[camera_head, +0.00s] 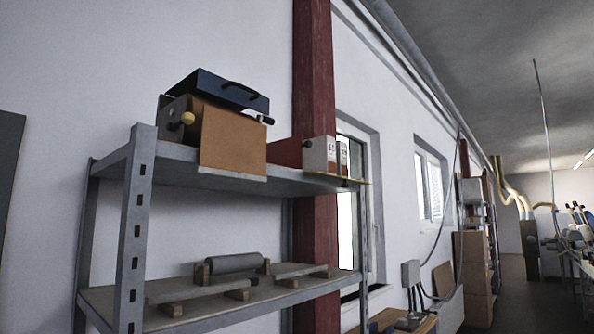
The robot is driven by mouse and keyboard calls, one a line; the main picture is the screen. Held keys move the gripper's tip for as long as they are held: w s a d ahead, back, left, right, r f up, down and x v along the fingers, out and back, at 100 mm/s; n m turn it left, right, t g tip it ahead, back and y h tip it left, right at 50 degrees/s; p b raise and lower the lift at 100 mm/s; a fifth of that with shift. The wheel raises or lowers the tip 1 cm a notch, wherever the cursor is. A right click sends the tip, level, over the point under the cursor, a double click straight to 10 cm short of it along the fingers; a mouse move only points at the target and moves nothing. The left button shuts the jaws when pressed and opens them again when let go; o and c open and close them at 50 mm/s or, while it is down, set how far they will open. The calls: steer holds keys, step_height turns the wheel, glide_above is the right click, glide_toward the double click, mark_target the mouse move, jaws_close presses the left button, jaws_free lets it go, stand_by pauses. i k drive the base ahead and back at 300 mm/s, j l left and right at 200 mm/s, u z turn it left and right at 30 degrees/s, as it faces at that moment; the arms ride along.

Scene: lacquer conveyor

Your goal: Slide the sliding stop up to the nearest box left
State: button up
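My gripper is not in view. On the upper shelf, a dark red angled piece (285,153) stands against the left side of small white boxes (322,154). A dark knob sits at its upper right end. It may be the sliding stop, but I cannot tell for sure. Whether it touches the nearest white box is also unclear. The white boxes stand upright, side by side, near the right end of the shelf, above a thin yellowish edge.
The grey metal shelf (138,230) carries a device with a hanging brown sheet (233,138) and a dark blue case (217,88) on top. A grey roller (236,263) on wooden blocks lies on the lower shelf. Floor (530,300) shows at far right.

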mark_target(287, 152)
steer(key=i+u, duration=0.1)
steer(key=u, duration=0.4)
steer(key=i+l+u, duration=0.35)
steer(key=l+u, duration=0.15)
steer(key=l, duration=0.15)
steer(key=i+l+u, duration=0.1)
steer(key=l+u, duration=0.15)
steer(key=l, duration=0.15)
